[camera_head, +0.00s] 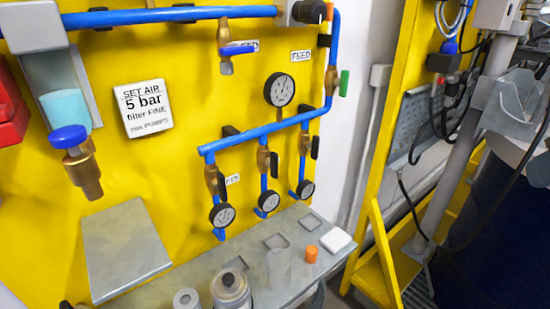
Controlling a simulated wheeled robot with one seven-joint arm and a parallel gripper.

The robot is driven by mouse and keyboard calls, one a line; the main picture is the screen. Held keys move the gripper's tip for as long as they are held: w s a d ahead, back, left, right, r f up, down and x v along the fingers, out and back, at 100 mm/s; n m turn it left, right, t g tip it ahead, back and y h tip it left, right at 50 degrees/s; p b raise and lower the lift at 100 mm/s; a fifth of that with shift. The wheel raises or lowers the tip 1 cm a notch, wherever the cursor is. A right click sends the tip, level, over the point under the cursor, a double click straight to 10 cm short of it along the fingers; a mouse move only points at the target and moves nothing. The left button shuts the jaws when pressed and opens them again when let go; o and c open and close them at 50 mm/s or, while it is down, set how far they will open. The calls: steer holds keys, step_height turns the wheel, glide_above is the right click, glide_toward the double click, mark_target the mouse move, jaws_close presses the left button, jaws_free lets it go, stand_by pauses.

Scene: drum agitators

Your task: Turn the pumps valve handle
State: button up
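Several valves sit on blue pipes on a yellow panel (180,190). One brass valve has a blue handle (240,48) at upper middle, lying about level beside a partly covered label ending in "FEED". A green handle (344,83) stands about upright on the right pipe, near a "FEED" label (301,56). Three lower brass valves have black handles: left (222,185), middle (273,162) and right (314,147). A small label (232,179) beside the left one is too small to read. I cannot tell which handle is the pumps one. My gripper is not in view.
A dial gauge (279,90) and three smaller gauges sit among the pipes. A "SET AIR 5 bar" sign (143,109) hangs left. A grey shelf (190,272) below holds jars and an orange cap (312,253). A yellow frame (385,130) and dark blue drum (495,235) stand right.

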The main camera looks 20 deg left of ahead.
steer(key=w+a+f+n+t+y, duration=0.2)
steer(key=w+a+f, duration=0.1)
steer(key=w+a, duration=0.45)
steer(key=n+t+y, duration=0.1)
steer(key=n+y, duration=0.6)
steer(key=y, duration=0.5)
glide_toward(277, 158)
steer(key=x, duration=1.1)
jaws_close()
